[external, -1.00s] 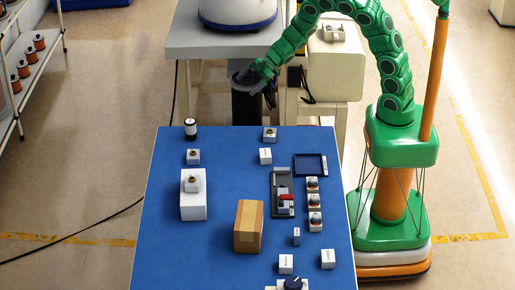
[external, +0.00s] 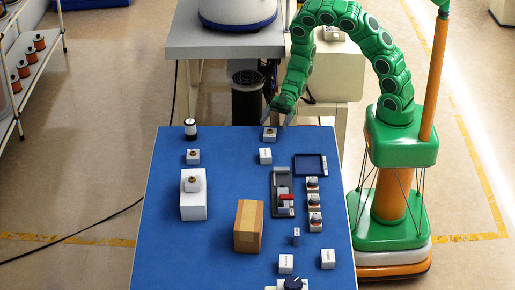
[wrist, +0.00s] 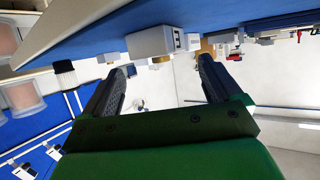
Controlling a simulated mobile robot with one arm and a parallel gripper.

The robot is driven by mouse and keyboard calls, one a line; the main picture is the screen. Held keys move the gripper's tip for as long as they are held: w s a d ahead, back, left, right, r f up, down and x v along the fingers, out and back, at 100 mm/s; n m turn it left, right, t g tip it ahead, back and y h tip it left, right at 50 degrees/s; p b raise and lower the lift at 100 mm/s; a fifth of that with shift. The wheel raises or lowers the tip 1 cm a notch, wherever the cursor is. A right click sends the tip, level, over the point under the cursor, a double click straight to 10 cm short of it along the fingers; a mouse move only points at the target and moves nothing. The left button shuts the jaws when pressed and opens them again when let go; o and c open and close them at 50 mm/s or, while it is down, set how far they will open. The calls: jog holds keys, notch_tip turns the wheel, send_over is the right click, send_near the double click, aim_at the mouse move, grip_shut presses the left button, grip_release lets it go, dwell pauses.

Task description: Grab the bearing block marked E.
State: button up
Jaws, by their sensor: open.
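A small white bearing block with a brass top (external: 269,135) sits near the far edge of the blue table. In the wrist view a white block with a brass part (wrist: 150,42) lies ahead of the fingertips, with dark marks on one face; I cannot read a letter. My gripper (external: 279,119) is open, pointing down over the far edge beside that block. Its jaws (wrist: 163,66) are spread with nothing between them. Two similar bearing blocks stand left, one on the table (external: 193,157) and one on a white box (external: 193,184); their marks are unreadable.
A black-and-white cylinder (external: 190,129) stands at the far left corner. The table's left front is clear.

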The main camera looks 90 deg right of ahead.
aim_at(270, 135)
jog(key=shift+x, duration=1.3)
jog(key=c, duration=1.4)
